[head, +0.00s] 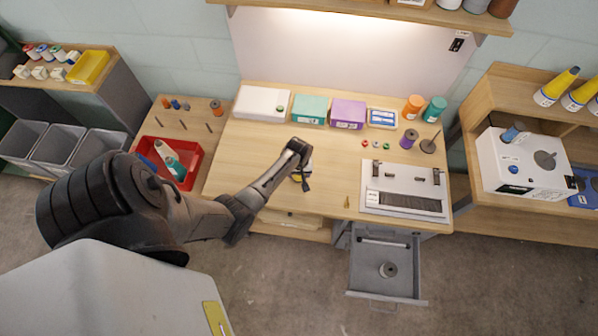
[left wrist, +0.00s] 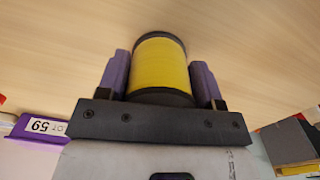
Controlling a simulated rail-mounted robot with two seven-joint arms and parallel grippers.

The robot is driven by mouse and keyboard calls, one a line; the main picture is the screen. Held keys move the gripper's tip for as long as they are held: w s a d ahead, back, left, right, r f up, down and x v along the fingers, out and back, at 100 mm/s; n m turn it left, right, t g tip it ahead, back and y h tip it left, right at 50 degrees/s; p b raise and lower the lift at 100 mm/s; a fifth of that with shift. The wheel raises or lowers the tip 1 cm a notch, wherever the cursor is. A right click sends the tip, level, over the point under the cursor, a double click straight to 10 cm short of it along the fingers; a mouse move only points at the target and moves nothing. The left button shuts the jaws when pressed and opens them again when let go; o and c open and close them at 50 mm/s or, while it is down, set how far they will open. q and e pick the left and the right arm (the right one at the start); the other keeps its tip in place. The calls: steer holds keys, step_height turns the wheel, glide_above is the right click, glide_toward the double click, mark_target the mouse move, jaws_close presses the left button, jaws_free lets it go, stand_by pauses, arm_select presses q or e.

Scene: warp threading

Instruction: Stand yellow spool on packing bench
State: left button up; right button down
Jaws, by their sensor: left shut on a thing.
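The yellow spool (left wrist: 160,62), with dark end rims, sits between the purple fingers of my left gripper (left wrist: 160,85) in the left wrist view. The gripper is shut on it. The bench top fills the background of the wrist view. I cannot tell whether the spool touches the bench. My right gripper is not in view.
Teal (head: 308,108) and purple boxes (head: 347,113) stand along the bench back. A purple spool (head: 409,138) and a white loom-like frame (head: 403,188) are on the right. A red tray (head: 190,160) is at left. An open drawer (head: 370,268) juts out below. The bench's front middle is mostly clear.

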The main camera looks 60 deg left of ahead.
arm_select(q)
steer(key=o, duration=1)
steer(key=shift+c, duration=0.2)
step_height(320, 180, up, 11)
steer(key=shift+p, duration=0.5)
steer(key=shift+r, duration=0.3)
steer(key=shift+s+d+r+m, duration=0.15)
steer(key=shift+s+r+m, duration=0.1)
steer(key=shift+m, duration=0.05)
steer(key=s+d+r+m+t, duration=0.1)
steer(key=s+d+r+m, duration=0.2)
steer(key=d, duration=0.4)
steer(key=s+d+r+m+t, duration=0.1)
steer(key=s+d+r+m, duration=0.3)
steer(key=s+d+m, duration=0.2)
steer(key=s+d+r+m+t, duration=0.1)
steer(key=s+d+r+m, duration=0.2)
steer(key=s+d+m, duration=0.2)
steer(key=s+d, duration=0.2)
steer(key=d, duration=0.2)
steer(key=shift+s+d+r+t, duration=0.15)
steer(key=shift+d+t, duration=0.1)
steer(key=shift+t, duration=0.05)
